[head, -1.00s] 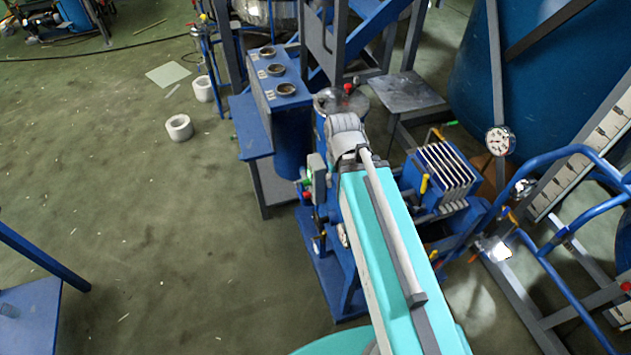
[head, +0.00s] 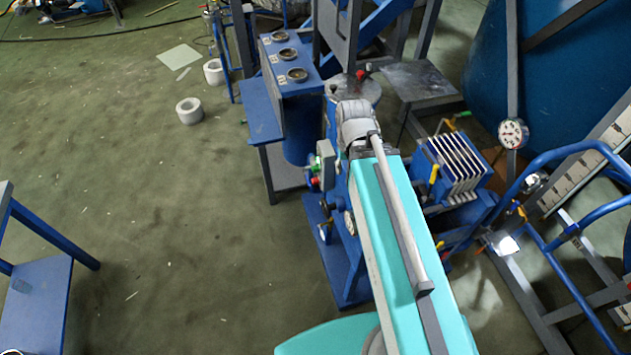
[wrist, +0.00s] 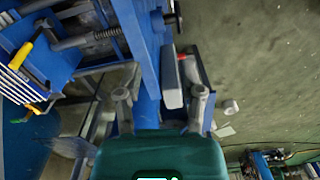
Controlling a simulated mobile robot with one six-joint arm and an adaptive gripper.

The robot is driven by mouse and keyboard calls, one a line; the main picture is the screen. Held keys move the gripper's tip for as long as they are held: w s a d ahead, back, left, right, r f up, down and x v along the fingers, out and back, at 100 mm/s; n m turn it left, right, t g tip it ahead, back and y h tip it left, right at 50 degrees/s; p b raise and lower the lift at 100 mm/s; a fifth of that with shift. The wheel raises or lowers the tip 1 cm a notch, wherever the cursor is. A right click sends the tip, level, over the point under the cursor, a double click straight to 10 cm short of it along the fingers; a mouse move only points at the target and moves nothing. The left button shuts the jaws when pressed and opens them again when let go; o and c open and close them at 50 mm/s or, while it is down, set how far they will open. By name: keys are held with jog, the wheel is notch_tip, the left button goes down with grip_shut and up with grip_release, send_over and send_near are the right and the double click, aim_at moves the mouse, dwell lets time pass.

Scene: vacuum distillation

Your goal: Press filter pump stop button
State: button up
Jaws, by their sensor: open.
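The grey control box (head: 327,163) of the filter pump stands beside my arm in the head view. A red button (head: 315,182) and a green button (head: 313,160) show on its left side. In the wrist view the box (wrist: 172,82) is seen edge-on, with a bit of red (wrist: 181,57) at its upper right. My gripper (wrist: 160,100) is open and empty, with the box beyond and between its two fingers. Contact between finger and button is not visible. My arm hides the gripper in the head view.
The filter press (head: 455,165) with pale plates is right of my arm. A blue stand with round cups (head: 290,75) is behind it. A blue table (head: 38,300) stands at lower left.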

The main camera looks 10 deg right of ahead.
jog(key=c, duration=0.4)
jog(key=shift+w+f, duration=0.1)
jog(key=shift+f, duration=0.1)
jog(key=shift+c, duration=1)
jog(key=shift+w+a+f+b, duration=0.15)
jog(key=shift+f+b, duration=0.1)
jog(key=shift+b, duration=0.2)
grip_shut()
jog(key=w+a+f+n+h+b, duration=0.4)
jog(key=w+a+f+n+b, duration=0.4)
jog(key=b, duration=0.5)
jog(key=w+a+f+n+t+h+b, duration=0.1)
jog(key=w+a+f+n+h+b, duration=0.3)
jog(key=w+a+f+n+b, duration=0.4)
jog(key=shift+a+f+n+h+b, duration=0.4)
jog(key=shift+a+f+n+b, duration=1.65)
jog(key=shift+f+b, duration=0.8)
jog(key=shift+a+r, duration=0.1)
jog(key=shift+r, duration=0.05)
